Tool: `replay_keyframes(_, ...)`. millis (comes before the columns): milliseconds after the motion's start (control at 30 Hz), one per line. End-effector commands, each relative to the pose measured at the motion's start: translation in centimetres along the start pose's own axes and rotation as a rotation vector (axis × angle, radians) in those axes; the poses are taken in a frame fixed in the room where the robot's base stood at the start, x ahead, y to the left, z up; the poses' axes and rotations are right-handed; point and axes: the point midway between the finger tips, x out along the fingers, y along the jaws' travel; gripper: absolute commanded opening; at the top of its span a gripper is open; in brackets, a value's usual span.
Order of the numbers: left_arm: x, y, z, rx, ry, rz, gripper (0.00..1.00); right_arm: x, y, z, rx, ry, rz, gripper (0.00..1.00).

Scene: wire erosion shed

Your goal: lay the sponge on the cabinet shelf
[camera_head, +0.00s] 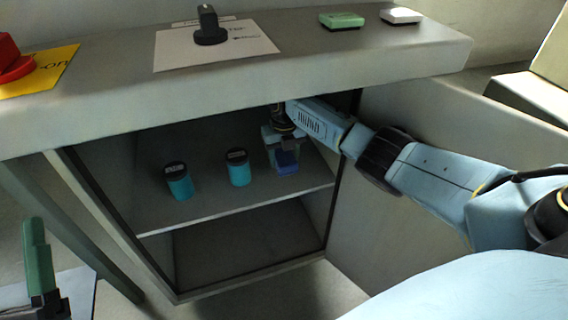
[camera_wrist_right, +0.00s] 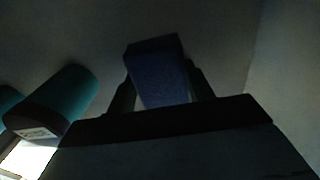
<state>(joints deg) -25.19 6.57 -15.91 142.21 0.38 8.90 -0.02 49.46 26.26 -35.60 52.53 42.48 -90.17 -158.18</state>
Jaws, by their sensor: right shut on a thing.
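The sponge (camera_head: 287,163) is a dark blue block inside the open cabinet, at the right end of the upper shelf (camera_head: 235,203). My right gripper (camera_head: 283,151) reaches into the cabinet from the right and is shut on the sponge. In the right wrist view the sponge (camera_wrist_right: 158,72) sits between the two dark fingers of my right gripper (camera_wrist_right: 160,90). The sponge is low over the shelf; I cannot tell whether it touches.
Two teal dark-lidded cans, one left (camera_head: 179,182) and one nearer the sponge (camera_head: 238,168), stand on the shelf. The worktop (camera_head: 330,75) overhangs the cabinet. The cabinet door (camera_head: 375,210) stands open at right. The lower compartment (camera_head: 245,245) looks empty.

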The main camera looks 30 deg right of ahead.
Motion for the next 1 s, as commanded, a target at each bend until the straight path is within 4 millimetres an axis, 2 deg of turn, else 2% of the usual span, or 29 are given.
replay_keyframes(33, -0.3, 0.0, -0.2, 0.000, 0.050, 0.001, 0.69, 0.8, 0.0, 0.0, 0.000, 0.000, 0.000, 0.27)
replay_keyframes(233, -0.7, 0.1, -1.6, 0.000, 0.174, 0.004, 0.69, 1.4, 0.0, 0.0, 0.000, 0.000, 0.000, 0.27)
replay_keyframes(700, -0.9, 0.1, -2.0, 0.000, 0.207, 0.004, 0.69, 1.8, 0.0, 0.0, 0.000, 0.000, 0.000, 0.27)
replay_keyframes(733, -0.9, 0.1, -2.0, 0.001, 0.209, 0.004, 0.69, 1.7, 0.0, 0.0, 0.000, -0.001, 0.000, 0.56)
replay_keyframes(867, -0.8, 0.1, -2.0, 0.001, 0.207, 0.004, 0.69, 1.7, 0.0, 0.0, 0.000, -0.001, 0.000, 0.73)
replay_keyframes(1000, -0.8, 0.1, -2.0, 0.001, 0.206, 0.004, 0.69, 1.7, 0.0, 0.0, 0.000, 0.000, 0.000, 0.74)
